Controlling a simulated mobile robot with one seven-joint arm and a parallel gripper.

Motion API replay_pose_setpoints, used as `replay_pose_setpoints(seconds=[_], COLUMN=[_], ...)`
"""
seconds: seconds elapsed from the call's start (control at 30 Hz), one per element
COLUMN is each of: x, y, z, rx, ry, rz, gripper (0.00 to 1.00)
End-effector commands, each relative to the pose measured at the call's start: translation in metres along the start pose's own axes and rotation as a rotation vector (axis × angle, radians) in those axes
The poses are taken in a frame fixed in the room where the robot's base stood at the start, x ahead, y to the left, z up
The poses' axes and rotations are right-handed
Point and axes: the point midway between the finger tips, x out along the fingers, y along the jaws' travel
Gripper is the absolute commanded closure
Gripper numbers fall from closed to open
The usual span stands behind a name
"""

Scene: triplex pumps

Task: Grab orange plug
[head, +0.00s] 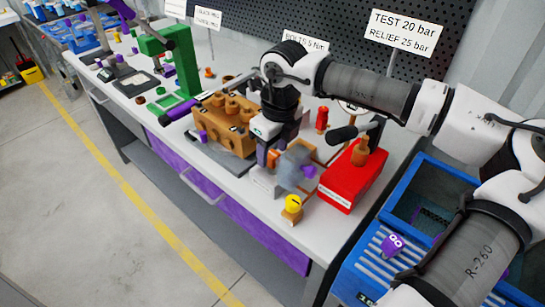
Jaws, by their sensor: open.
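My gripper (268,156) points down over the front part of the bench, right of the brown pump block (228,125). It is open. A small orange piece (273,158) shows right at the fingertips, beside a grey rounded body (294,168) with a purple cap (309,172). I cannot tell whether it is the orange plug or whether it lies between the fingers. Another small orange piece (209,72) stands farther back on the bench. A yellow-topped orange fitting (292,207) stands near the front edge.
A red box (348,182) with a black lever stands right of my gripper. A green press frame (168,62) stands to the left. A blue crate (440,180) is at the right end. A sign board and perforated panel (340,38) close off the back.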

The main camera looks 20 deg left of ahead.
Motion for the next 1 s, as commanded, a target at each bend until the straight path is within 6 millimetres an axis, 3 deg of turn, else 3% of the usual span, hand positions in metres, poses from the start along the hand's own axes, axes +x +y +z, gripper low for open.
replay_pose_setpoints(seconds=[0.17, 0.4, 0.8, 1.0], x=[0.018, 0.020, 0.020, 0.019], y=[0.000, 0.000, 0.000, 0.000], z=[0.001, 0.000, 0.000, 0.000], rx=[-0.001, -0.001, 0.000, 0.000], ry=[-0.001, -0.001, -0.001, -0.001], rz=[0.002, 0.000, 0.000, 0.000], gripper=[0.47, 0.47, 1.00, 1.00])
